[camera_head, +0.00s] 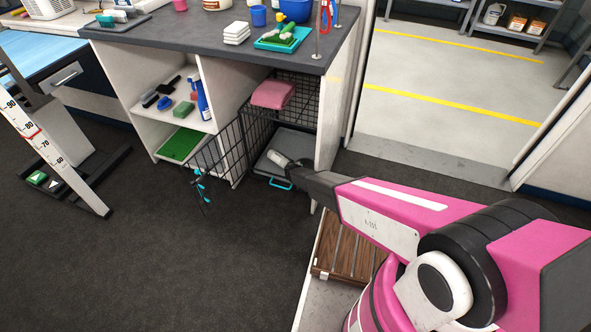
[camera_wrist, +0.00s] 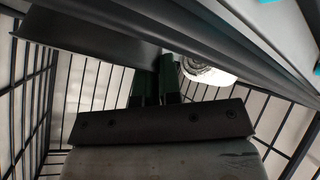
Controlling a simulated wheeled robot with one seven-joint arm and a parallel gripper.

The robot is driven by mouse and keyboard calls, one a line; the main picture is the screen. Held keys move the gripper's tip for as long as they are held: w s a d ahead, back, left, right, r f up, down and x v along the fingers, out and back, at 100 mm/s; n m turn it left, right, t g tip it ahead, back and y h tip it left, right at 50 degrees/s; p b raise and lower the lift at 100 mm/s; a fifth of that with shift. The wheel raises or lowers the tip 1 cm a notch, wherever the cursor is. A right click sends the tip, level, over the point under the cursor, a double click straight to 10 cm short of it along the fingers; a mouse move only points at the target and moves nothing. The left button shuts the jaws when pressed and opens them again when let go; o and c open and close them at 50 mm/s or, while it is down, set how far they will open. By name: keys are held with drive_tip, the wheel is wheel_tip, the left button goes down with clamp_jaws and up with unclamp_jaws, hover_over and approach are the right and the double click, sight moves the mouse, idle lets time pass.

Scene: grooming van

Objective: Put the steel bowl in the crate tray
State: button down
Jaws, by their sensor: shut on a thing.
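My gripper (camera_wrist: 157,80) shows in the wrist view as dark green fingers close together. They are shut at the edge of a smooth dark grey piece (camera_wrist: 95,36), which looks like part of the steel bowl; its full shape is cut off. In the head view my arm reaches to the low wire crate (camera_head: 238,135), and the fingertips and bowl cannot be made out there. The grey crate tray (camera_head: 293,142) lies on the crate floor, with a teal handle at its front. A ribbed grey surface with teal bits (camera_wrist: 245,50) crosses the wrist view, probably the tray.
The crate's door (camera_head: 215,157) stands open to the left. A pink folded towel (camera_head: 273,94) lies above the tray. A shelf of brushes and bottles (camera_head: 172,110) adjoins on the left. A wooden slatted step (camera_head: 345,250) is below my arm.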

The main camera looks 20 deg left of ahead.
drive_tip(key=shift+f, duration=0.25)
drive_tip(key=c, duration=1.3)
unclamp_jaws()
drive_tip(key=shift+f, duration=0.1)
drive_tip(key=v, duration=1.2)
